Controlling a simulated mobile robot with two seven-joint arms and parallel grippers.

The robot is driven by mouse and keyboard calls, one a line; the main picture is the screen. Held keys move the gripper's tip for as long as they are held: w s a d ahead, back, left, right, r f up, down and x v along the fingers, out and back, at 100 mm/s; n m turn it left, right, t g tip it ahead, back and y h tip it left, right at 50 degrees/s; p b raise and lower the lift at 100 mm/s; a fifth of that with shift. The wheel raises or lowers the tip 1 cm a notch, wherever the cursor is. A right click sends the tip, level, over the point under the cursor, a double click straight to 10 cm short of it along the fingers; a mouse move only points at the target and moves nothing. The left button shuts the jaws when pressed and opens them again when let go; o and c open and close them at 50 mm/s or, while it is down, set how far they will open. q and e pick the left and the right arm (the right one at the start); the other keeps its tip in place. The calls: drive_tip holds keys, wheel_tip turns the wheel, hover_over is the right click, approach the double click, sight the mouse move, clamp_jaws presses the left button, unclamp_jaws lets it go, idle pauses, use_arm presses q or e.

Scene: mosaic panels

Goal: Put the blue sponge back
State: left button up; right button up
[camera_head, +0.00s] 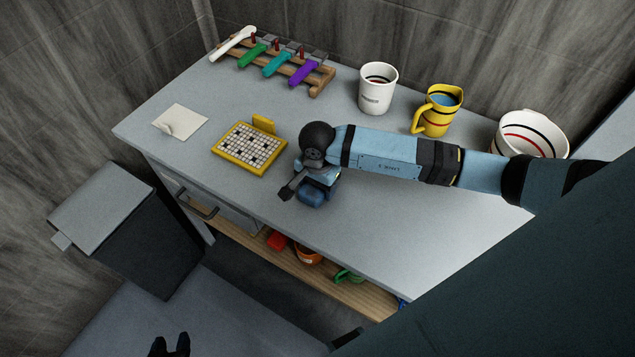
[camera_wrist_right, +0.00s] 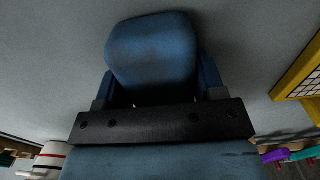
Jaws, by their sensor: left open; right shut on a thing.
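The blue sponge (camera_head: 312,194) is at the front part of the grey countertop (camera_head: 385,235), just right of the mosaic panel. My right gripper (camera_head: 305,184) points down and is shut on it. In the right wrist view the sponge (camera_wrist_right: 152,48) sits between the two fingers, its broad end sticking out past them. I cannot tell whether it touches the countertop. My left gripper (camera_head: 170,345) shows at the bottom edge, open and empty, over the floor and away from the counter.
The yellow-framed mosaic panel (camera_head: 222,148) lies close left of my right gripper. A white mug (camera_head: 377,92), a yellow jug (camera_head: 437,122) and a white bowl (camera_head: 532,128) stand behind my right arm. A tool rack (camera_head: 322,80), paper sheet (camera_head: 185,117) and grey bin (camera_head: 95,195) are left.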

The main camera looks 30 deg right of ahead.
drive_tip(key=shift+f, duration=0.1)
drive_tip(key=o, duration=0.4)
drive_tip(key=shift+f, duration=0.1)
drive_tip(key=o, duration=0.5)
drive_tip(key=shift+c, duration=0.2)
drive_tip(key=shift+r, duration=0.45)
wheel_tip(320, 180, up, 11)
drive_tip(key=shift+f+b, duration=0.2)
drive_tip(key=shift+b, duration=0.85)
drive_tip(key=shift+r, duration=0.5)
